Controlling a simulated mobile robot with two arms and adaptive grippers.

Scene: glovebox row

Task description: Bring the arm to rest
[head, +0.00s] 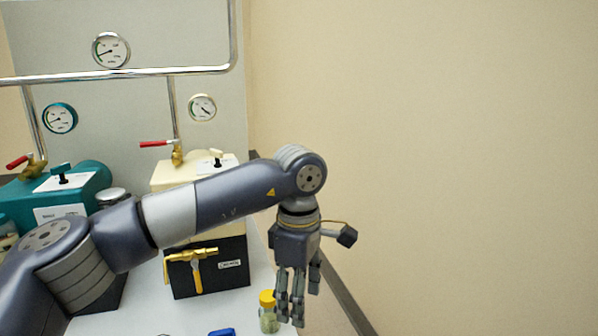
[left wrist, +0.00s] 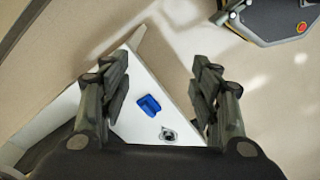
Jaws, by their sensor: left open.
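My left arm reaches in from the left across the head view, bent down at its dark grey elbow. My left gripper (head: 298,304) hangs fingers down beyond the bench's right part, beside a small jar with a yellow lid (head: 268,314). In the left wrist view the gripper (left wrist: 160,62) has its fingers wide apart with nothing between them. A blue block-like thing (left wrist: 149,105) lies on the white bench top (left wrist: 128,128) below. My right gripper is not in view.
A teal unit (head: 88,190) and a cream unit (head: 168,177) with red-handled valves stand behind my arm. A black box with a brass valve (head: 232,284) sits below it. Gauges (head: 111,50) and pipes (head: 120,73) line the panel.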

